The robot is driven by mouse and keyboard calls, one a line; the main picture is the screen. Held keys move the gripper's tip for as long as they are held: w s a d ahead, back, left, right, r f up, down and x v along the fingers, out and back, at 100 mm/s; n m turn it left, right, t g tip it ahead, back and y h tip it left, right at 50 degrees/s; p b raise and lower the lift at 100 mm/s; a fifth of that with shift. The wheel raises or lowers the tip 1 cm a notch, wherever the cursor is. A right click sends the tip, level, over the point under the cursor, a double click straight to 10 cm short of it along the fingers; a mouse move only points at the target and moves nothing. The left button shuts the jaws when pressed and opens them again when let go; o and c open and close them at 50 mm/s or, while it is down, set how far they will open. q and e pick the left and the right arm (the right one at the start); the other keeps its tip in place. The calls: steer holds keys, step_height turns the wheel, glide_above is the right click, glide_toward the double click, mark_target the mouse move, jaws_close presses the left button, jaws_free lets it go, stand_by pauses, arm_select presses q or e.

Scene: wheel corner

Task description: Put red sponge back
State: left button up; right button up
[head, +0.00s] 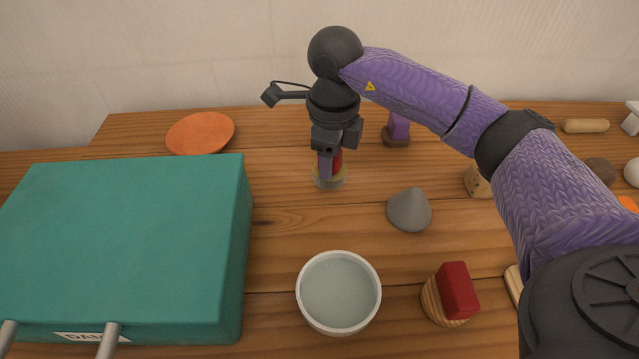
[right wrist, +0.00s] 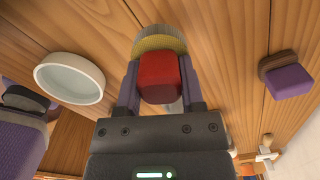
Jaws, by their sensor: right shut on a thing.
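My right gripper (head: 330,168) points down at the back middle of the table. It is shut on a red sponge (head: 338,158), which shows as a red block (right wrist: 160,78) between the fingers in the right wrist view. A round holder with a yellowish top (head: 330,181) is directly below the fingers, and it also shows beyond the sponge in the right wrist view (right wrist: 158,43). I cannot tell whether the sponge touches it. A second red block (head: 458,290) sits on a round striped wooden base (head: 436,303) at the front right. My left gripper is not in view.
A teal box (head: 120,250) fills the left. An orange plate (head: 200,133) lies behind it. A white bowl (head: 339,293) stands in front, a grey cone (head: 409,210) right of centre. A purple block (head: 398,126) on a dark base stands behind, a cork-like piece (head: 477,182) at right.

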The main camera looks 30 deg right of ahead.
step_height(320, 180, down, 5)
steer(key=shift+r+b, duration=0.1)
steer(key=shift+b, duration=0.8)
steer(key=shift+r, duration=0.15)
steer(key=o, duration=1.1)
steer(key=shift+o, duration=0.2)
step_height(320, 180, up, 12)
steer(key=p, duration=0.6)
steer(key=shift+r, duration=0.1)
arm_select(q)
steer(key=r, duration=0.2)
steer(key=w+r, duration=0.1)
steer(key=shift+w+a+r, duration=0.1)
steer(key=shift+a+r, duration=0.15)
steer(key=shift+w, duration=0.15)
